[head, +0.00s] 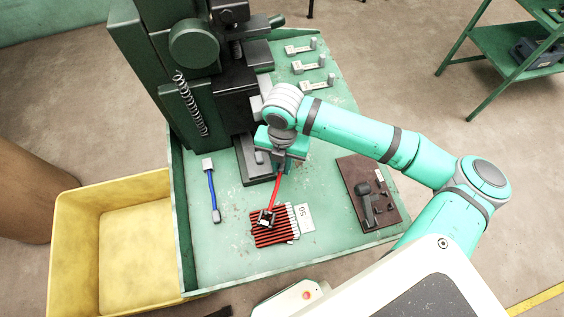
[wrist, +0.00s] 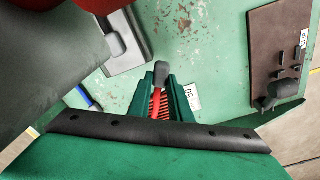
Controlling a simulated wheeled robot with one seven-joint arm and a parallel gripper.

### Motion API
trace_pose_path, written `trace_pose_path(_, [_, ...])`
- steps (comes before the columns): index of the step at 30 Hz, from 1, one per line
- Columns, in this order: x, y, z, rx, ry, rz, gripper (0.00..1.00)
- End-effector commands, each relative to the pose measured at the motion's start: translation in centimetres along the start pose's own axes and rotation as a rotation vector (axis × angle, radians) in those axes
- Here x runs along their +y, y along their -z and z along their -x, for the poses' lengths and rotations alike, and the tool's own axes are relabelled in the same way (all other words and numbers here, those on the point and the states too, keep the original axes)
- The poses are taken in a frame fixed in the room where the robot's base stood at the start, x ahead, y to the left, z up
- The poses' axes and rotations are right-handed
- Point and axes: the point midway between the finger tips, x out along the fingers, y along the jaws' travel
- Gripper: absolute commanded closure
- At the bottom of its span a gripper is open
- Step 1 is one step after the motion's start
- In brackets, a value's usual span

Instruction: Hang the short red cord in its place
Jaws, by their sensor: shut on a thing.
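The short red cord (head: 276,188) hangs from my gripper (head: 283,162), slanting down over the green bench top. Its dark lower end (head: 266,218) is over a red-and-black striped stack; I cannot tell whether it touches. In the wrist view, the green fingers of my gripper (wrist: 161,92) are shut on the cord near its dark grey end (wrist: 160,74), with red cord (wrist: 157,104) between them. Three labelled peg brackets stand along the back of the bench: the far one (head: 300,48), the middle one (head: 308,65) and the near one (head: 317,85).
The striped stack (head: 268,238) lies beside a white card marked 50 (head: 305,217). A blue cord (head: 211,187) lies at left. A brown board (head: 356,172) with a dark tool (head: 367,205) is at right. The green press (head: 183,90) stands behind; a yellow bin (head: 75,240) is left.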

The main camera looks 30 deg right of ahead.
Motion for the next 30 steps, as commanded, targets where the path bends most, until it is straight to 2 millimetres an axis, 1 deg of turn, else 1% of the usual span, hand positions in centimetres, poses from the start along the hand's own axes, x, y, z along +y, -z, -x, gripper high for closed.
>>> trace_pose_path(6, [-0.06, -0.06, -0.7, 0.0, 0.001, -0.001, 1.0])
trace_pose_path(19, [-0.23, -0.13, -0.92, 0.0, 0.001, -0.005, 1.0])
trace_pose_path(20, [-0.27, -0.16, -0.88, 0.0, 0.001, -0.006, 0.75])
trace_pose_path(21, [-0.31, -0.17, -0.88, 0.0, 0.001, -0.006, 0.65])
trace_pose_path(22, [-0.33, -0.18, -0.88, 0.0, 0.001, -0.007, 0.6])
trace_pose_path(30, [-0.14, -0.11, -0.86, 0.0, 0.001, -0.002, 0.6])
